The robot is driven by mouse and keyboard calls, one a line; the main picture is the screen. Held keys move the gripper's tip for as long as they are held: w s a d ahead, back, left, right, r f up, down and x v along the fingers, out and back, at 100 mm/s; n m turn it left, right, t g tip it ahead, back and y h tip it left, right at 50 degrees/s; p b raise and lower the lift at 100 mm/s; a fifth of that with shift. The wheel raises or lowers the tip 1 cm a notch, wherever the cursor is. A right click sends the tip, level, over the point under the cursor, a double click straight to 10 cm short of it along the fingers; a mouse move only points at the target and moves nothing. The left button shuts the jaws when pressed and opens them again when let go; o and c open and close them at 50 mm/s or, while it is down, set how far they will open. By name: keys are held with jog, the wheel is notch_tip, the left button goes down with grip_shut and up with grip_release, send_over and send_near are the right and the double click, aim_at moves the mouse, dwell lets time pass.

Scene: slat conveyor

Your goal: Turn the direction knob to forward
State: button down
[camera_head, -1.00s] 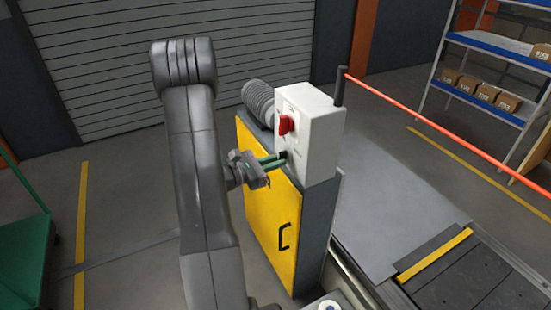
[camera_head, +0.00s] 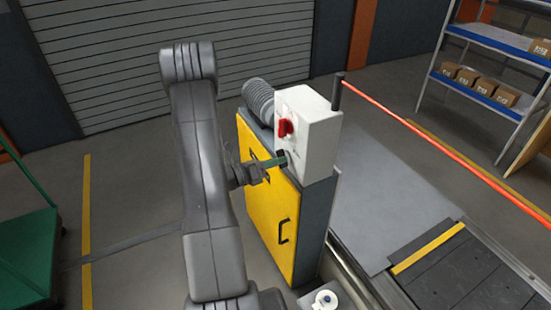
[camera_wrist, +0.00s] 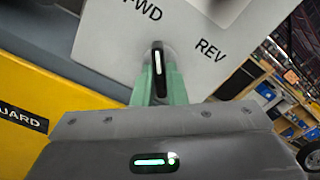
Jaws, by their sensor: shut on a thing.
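The direction knob is a small black knob with a white pointer line (camera_wrist: 158,62), on the face of a light grey control box (camera_head: 318,145). In the wrist view the box is tilted, with FWD at upper left of the knob and REV to its right. The pointer stands nearly upright in that picture, leaning towards FWD rather than REV. My gripper (camera_head: 278,160) reaches the lower part of the box face. Its green fingers (camera_wrist: 158,88) are shut on the knob, one on each side. In the head view the fingers mostly hide the knob.
A red switch (camera_head: 286,128) sits above the knob on the same box. The box stands on a yellow-fronted cabinet (camera_head: 270,210) with a black handle. The conveyor (camera_head: 440,265) lies to the right, and a red bar (camera_head: 430,125) slants above it.

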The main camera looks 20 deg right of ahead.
jog(key=shift+n, duration=0.4)
jog(key=c, duration=1.5)
grip_release()
jog(key=shift+o, duration=0.2)
jog(key=shift+a, duration=0.15)
jog(key=s+a+b, duration=0.1)
jog(key=s+a, duration=0.1)
jog(key=a, duration=1.1)
jog(key=shift+a, duration=0.2)
jog(key=shift+d, duration=0.15)
jog(key=w+d+p, duration=0.1)
jog(key=w+d, duration=0.1)
jog(key=d, duration=1.1)
jog(key=shift+d, duration=0.2)
